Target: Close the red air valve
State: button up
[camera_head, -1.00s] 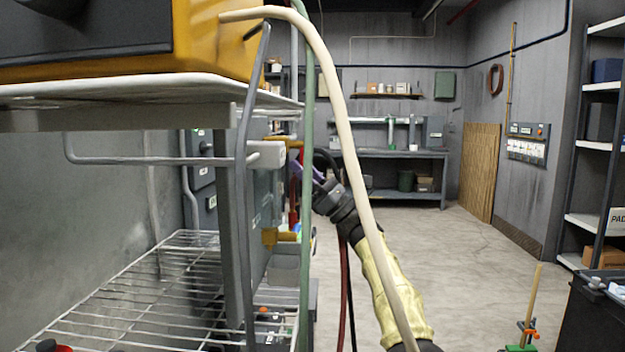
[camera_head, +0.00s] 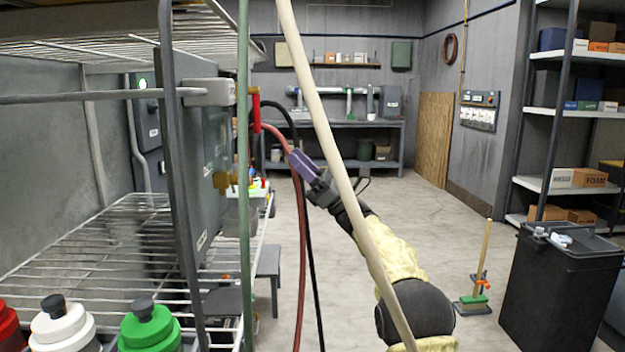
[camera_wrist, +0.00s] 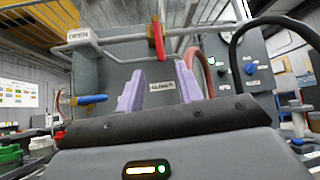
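The red valve handle (camera_head: 256,113) hangs upright at the right edge of a grey panel (camera_head: 190,150) in the head view. In the wrist view the red handle (camera_wrist: 158,40) stands upright in front of a brass-coloured part, just beyond the fingertips and between their lines. My gripper (camera_head: 292,158) is to the right of the handle and a little lower, apart from it as far as I can see. In the wrist view my gripper (camera_wrist: 160,70) has its two purple fingers spread with nothing between them.
A blue handle (camera_wrist: 90,99) is left of my fingers. A red hose (camera_head: 300,230) and a black hose (camera_head: 312,250) hang beside my gripper. A green upright (camera_head: 243,200) and a wire rack (camera_head: 110,250) with bottles stand at left.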

jog(key=v, duration=0.4)
